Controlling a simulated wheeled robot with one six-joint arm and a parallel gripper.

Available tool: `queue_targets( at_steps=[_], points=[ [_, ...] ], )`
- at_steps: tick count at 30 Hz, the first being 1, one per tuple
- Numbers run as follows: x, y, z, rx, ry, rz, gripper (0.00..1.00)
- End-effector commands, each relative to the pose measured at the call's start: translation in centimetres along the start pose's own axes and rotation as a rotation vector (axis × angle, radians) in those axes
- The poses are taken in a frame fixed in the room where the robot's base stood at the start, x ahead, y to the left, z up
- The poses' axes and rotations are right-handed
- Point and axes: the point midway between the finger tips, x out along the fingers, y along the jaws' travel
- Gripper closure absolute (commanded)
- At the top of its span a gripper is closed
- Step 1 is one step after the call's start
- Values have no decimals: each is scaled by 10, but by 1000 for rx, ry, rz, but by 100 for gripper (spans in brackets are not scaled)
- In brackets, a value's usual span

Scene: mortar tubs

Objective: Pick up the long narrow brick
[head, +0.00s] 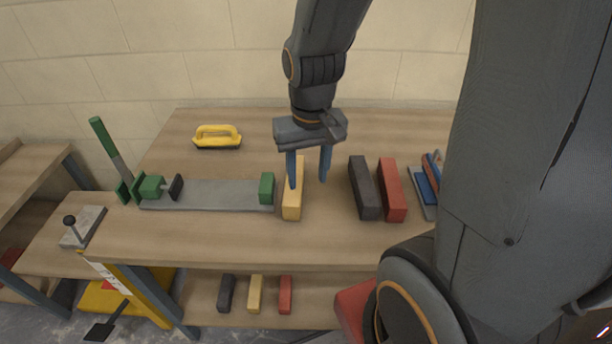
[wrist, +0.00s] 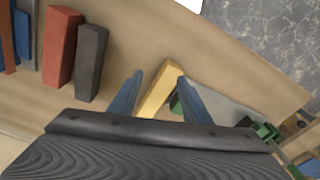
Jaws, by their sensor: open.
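The yellow brick (head: 292,207), long and narrow, lies on the wooden bench at the right end of the grey metal plate. My gripper (head: 307,183) points down over the bench at this brick, with its blue fingers apart and nothing held. In the head view the left finger overlaps the brick and the right finger is to its right. In the wrist view the yellow brick (wrist: 157,92) shows between the two fingers of my gripper (wrist: 160,76). I cannot tell how far the fingertips are above the bench.
A dark grey brick (head: 363,189) and a red brick (head: 391,190) lie to the right. A green clamp block (head: 267,187) on the grey plate (head: 215,195) stands close to the yellow brick's left. A yellow-handled float (head: 217,138) lies behind. Bench in front is clear.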

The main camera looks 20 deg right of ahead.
Motion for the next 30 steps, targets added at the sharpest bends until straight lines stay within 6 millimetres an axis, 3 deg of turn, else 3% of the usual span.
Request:
queue_targets(
  at_steps=[6,12,17,30],
  points=[
    [26,-3,-60,197,-48,9,56],
    [48,-5,-94,325,-73,19,56],
    [59,-6,-102,359,-80,22,56],
    [95,-5,-95,357,-83,23,56]
  ],
)
